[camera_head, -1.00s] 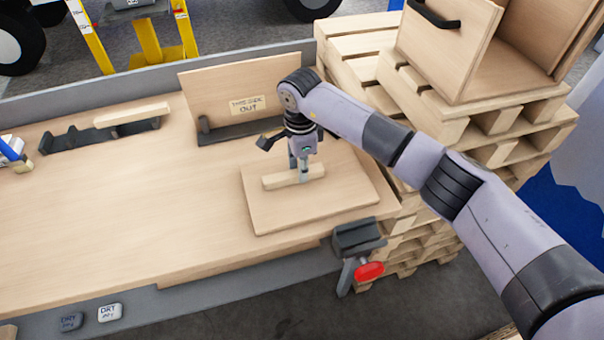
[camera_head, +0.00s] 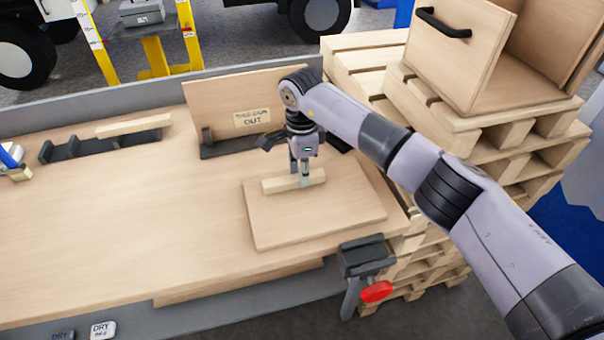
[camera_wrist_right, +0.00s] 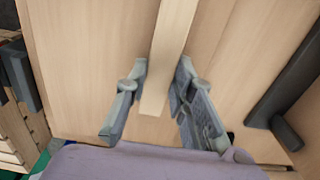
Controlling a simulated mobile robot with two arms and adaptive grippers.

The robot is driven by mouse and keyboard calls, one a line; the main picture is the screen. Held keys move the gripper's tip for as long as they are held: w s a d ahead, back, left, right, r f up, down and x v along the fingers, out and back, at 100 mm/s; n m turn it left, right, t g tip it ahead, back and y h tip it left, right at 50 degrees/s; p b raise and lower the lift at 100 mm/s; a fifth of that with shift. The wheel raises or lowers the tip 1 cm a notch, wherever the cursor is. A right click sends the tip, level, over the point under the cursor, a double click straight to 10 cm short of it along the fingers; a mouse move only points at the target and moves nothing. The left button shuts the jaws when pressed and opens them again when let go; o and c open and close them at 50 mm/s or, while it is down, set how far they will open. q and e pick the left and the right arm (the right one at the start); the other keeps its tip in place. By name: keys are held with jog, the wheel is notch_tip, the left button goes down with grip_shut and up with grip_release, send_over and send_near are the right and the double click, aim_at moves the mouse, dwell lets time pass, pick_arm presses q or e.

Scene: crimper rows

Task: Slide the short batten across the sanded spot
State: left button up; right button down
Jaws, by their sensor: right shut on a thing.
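The short batten (camera_head: 278,185) is a pale wooden strip lying on a flat light-wood board (camera_head: 330,220) on the bench. My right gripper (camera_head: 300,177) points down and is shut on the batten around its middle, near the board's back part. In the right wrist view, the batten (camera_wrist_right: 168,50) runs between the two fingers of the gripper (camera_wrist_right: 162,78). I cannot make out a sanded spot on the board. My left gripper is not in view.
A dark rack with a pale strip (camera_head: 133,126) lies on the bench (camera_head: 120,220) at left. An upright panel with a label (camera_head: 230,105) stands behind the board. A clamp with a red handle (camera_head: 376,291) is at the front edge; stacked pallets (camera_head: 470,125) stand at right.

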jog(key=c, duration=1.7)
grip_release()
jog(key=o, duration=0.4)
notch_tip(320, 180, up, 12)
